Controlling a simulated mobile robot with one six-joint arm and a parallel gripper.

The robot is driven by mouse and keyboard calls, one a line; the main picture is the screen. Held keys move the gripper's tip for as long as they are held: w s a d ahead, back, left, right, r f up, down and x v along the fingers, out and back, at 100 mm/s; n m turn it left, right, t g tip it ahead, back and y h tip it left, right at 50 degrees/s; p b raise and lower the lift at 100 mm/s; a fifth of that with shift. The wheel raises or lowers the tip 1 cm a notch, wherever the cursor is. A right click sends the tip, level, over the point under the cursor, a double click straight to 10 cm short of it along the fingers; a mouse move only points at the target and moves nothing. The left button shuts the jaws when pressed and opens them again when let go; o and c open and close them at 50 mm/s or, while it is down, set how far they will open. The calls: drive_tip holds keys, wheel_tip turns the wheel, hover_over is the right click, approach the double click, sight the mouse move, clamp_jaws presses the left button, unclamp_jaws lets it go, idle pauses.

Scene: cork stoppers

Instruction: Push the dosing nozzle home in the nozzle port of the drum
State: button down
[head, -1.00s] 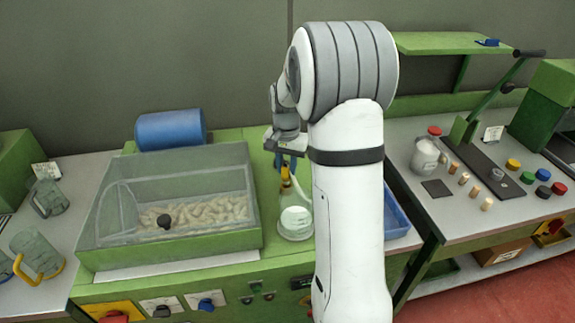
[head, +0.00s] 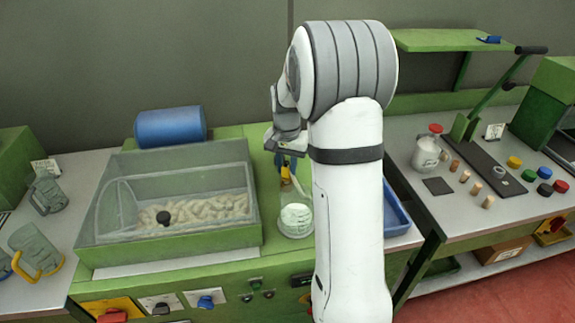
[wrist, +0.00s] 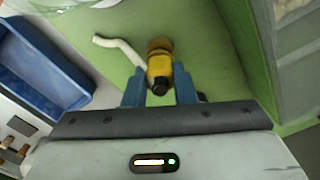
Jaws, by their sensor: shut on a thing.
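In the wrist view my gripper (wrist: 159,87) is shut on the yellow dosing nozzle (wrist: 160,66), which has a black end and a brownish collar. A pale bent tube (wrist: 118,46) runs to it from the upper left. In the head view my gripper (head: 288,161) and a bit of the yellow nozzle (head: 285,173) show beside my arm, above a glass vessel with white contents (head: 296,218). A clear-sided box of pale pieces (head: 170,190) stands to the left, with a blue cylinder (head: 170,128) behind it. I cannot tell which is the drum, and no port is clearly visible.
A blue tray (head: 397,212) lies right of my arm, partly hidden. The right bench holds a jar (head: 426,153), several corks (head: 465,176) and coloured caps (head: 546,173).

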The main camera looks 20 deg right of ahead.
drive_tip(key=shift+f+b, duration=0.55)
drive_tip(key=shift+f, duration=0.25)
idle(0.5)
drive_tip(key=c, duration=1.1)
unclamp_jaws()
drive_tip(key=shift+r+b, duration=0.3)
drive_tip(key=shift+r, duration=3.65)
drive_tip(key=s+a+n+t, duration=0.1)
drive_tip(key=s+a+n, duration=0.1)
drive_tip(key=s, duration=0.6)
drive_tip(key=s+a+r+n+t, duration=0.1)
drive_tip(key=s+a+n, duration=0.2)
drive_tip(key=s+a, duration=0.2)
drive_tip(key=s+a+n+t, duration=0.1)
drive_tip(key=s+a+n, duration=0.2)
drive_tip(key=s, duration=0.9)
drive_tip(key=shift+a+r, duration=0.2)
drive_tip(key=shift+a, duration=0.25)
